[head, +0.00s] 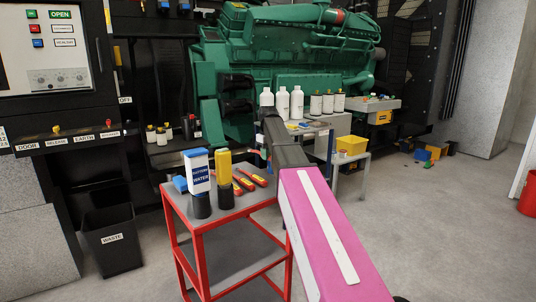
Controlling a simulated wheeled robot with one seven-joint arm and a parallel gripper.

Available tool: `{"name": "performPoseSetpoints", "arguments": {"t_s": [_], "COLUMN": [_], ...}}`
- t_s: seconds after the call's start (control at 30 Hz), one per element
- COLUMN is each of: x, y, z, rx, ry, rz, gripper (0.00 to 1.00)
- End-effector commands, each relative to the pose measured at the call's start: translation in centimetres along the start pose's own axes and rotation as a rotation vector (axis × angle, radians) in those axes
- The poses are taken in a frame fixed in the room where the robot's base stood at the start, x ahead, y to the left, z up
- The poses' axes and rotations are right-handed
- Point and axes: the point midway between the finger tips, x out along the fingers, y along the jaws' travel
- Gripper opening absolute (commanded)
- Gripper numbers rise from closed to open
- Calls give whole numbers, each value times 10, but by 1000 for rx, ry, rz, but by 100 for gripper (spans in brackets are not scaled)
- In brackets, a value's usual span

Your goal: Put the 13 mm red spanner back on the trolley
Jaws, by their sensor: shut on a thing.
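The trolley (236,212) is a red-framed stand with a grey top and a lower shelf, just left of my arm. Several red-and-yellow handled tools (251,178) lie on the right part of its top, and I cannot read any size on them. I cannot make out the 13 mm red spanner. My arm, pink with a white stripe, reaches forward past the trolley's right side and ends in a dark link. My gripper's fingers cannot be made out beyond this link, nor can anything between them.
A blue-and-white water container (198,172) and a yellow bottle (224,168) stand on the trolley top, beside a blue item (180,184). Behind are a bench with white bottles (283,102) and a green genset (290,50). A waste bin (112,240) stands left.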

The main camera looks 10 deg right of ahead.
Motion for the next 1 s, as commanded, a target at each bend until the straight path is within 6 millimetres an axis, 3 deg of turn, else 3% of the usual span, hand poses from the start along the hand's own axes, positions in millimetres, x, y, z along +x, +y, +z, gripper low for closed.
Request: {"name": "performPoseSetpoints", "arguments": {"t_s": [0.6, 1.0], "x": [67, 83], "y": [-1, -1], "z": [0, -1], "rx": [3, 3], "ry": [0, 0], "rz": [0, 0], "gripper": [0, 0]}}
